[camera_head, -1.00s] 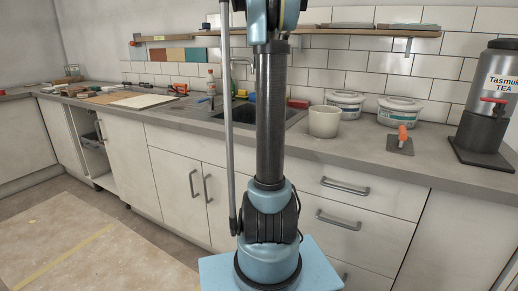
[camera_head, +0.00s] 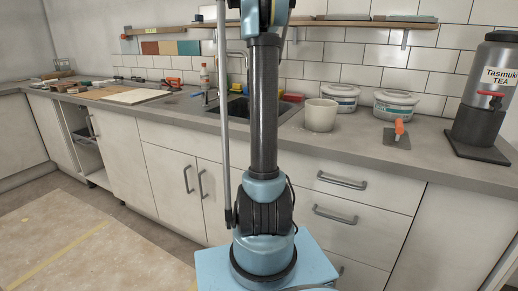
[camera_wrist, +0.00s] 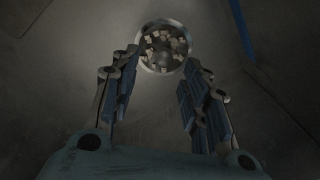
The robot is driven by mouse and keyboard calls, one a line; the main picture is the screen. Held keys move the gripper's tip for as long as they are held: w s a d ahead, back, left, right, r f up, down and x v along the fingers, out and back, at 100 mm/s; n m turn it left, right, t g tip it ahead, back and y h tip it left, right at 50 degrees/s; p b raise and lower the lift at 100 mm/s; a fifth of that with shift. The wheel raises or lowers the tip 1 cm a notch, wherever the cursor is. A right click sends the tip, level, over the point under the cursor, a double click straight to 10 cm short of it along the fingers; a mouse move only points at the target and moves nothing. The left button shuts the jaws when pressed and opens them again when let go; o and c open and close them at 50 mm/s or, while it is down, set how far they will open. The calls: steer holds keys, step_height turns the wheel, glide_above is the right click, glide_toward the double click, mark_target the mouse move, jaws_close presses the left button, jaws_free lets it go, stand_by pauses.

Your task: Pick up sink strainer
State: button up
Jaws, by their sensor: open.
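The sink strainer (camera_wrist: 163,46) shows in the wrist view as a round metal dish with a shiny rim and several small pale bits in it. It lies on a dark grey surface at the top middle of that view. My gripper (camera_wrist: 158,68) is open, with one finger on each side of the view and the strainer beyond and between the fingertips. I cannot tell whether the fingertips touch the rim. In the head view the sink (camera_head: 288,112) is partly hidden behind my arm, and I cannot make out the strainer or my gripper there.
On the counter (camera_head: 340,147) right of the sink stand a white bucket (camera_head: 320,116), two lidded tubs (camera_head: 395,105), an orange-handled trowel (camera_head: 399,130) and a tea dispenser (camera_head: 490,95). Boards and tools lie at the left. A blue strip (camera_wrist: 241,28) crosses the wrist view's upper right.

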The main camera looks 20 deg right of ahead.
steer(key=shift+s+d+f, duration=0.1)
steer(key=shift+d+f, duration=0.05)
steer(key=shift+f, duration=1.2)
steer(key=shift+s+d+f, duration=0.1)
steer(key=shift+d+f, duration=0.05)
steer(key=shift+f, duration=1.15)
jaws_close()
